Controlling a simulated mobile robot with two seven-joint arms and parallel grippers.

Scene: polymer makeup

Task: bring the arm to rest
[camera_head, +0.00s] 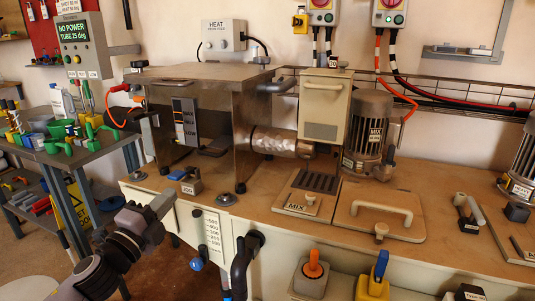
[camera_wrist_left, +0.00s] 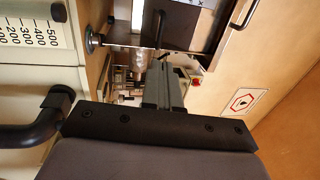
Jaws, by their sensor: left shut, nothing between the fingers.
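My left arm comes in from the lower left of the head view. Its gripper (camera_head: 160,204) is in front of the bench's front edge, near the white scale panel (camera_head: 211,232). In the left wrist view the gripper's fingers (camera_wrist_left: 160,75) are together with nothing between them. My right arm and gripper do not show.
The wooden bench (camera_head: 262,207) carries a metal chamber (camera_head: 205,72), a motor (camera_head: 368,125) and a lid with a handle (camera_head: 380,210). A black pipe (camera_head: 243,262) sticks out of the bench front. A cluttered grey cart (camera_head: 85,152) stands at the left.

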